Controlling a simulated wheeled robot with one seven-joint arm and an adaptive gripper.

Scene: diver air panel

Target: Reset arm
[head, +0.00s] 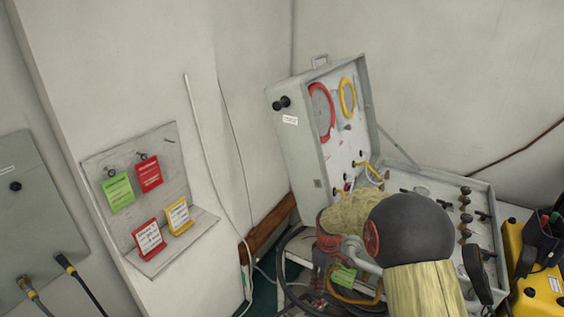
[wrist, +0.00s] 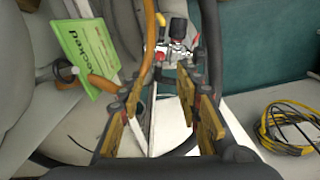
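My arm (head: 418,235) reaches over the front of an open grey panel case in the head view. Its beige-covered links and dark joint hide part of the case, and I cannot make out my gripper's fingertips there. In the wrist view my gripper (wrist: 160,92) is open, its two yellow-padded fingers apart with nothing held between them. Beyond the fingertips is a red and silver valve fitting (wrist: 175,52) with a yellow handle. A green tag (wrist: 84,50) hangs left of the fingers on an orange hose. It also shows below my arm in the head view (head: 343,276).
The open case (head: 300,150) stands against the wall, with hoses crowded below it. A wall board (head: 150,190) at left holds red, green and yellow cards. A yellow box (head: 545,290) stands at right. A coiled yellow-black cable (wrist: 290,128) lies right of my gripper.

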